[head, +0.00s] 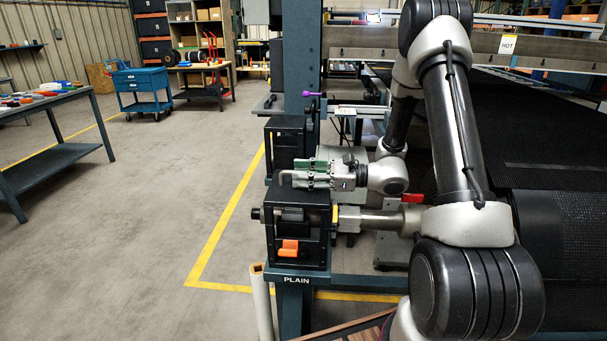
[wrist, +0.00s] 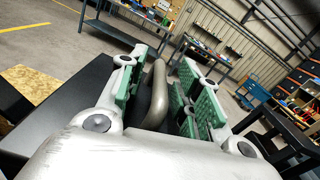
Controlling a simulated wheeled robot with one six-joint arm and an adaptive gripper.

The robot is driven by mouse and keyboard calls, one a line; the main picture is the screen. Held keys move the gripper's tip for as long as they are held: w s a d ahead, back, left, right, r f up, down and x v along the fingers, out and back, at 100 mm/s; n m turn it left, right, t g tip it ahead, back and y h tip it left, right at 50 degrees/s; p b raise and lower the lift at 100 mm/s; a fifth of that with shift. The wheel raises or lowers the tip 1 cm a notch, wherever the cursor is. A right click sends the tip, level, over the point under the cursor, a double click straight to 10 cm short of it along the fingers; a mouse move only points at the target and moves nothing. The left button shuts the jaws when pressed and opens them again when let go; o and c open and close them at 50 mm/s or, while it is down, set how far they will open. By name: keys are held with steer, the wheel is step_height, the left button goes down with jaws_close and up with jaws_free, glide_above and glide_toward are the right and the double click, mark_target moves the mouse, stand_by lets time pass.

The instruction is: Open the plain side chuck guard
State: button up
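The plain side chuck guard (head: 300,197) is a black box-like housing on the stand marked PLAIN (head: 296,280), in the middle of the head view. A bent grey metal handle (head: 285,178) shows just above its top. My gripper (head: 297,176), with green finger pads, is level over the guard, reaching in from the right. In the wrist view the handle (wrist: 157,88) rises between the two fingers, with some gap visible, so the gripper looks open around it. Whether a pad touches it I cannot tell. The handle's lower end is hidden by the gripper body.
An orange latch-like part (head: 288,248) is on the housing front. A metal shaft (head: 372,219) runs right from the chuck. A second black housing (head: 286,138) stands behind. A purple-knobbed lever (head: 313,95) is above. The floor to the left is clear up to a workbench (head: 50,150).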

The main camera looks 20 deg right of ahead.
jaws_close()
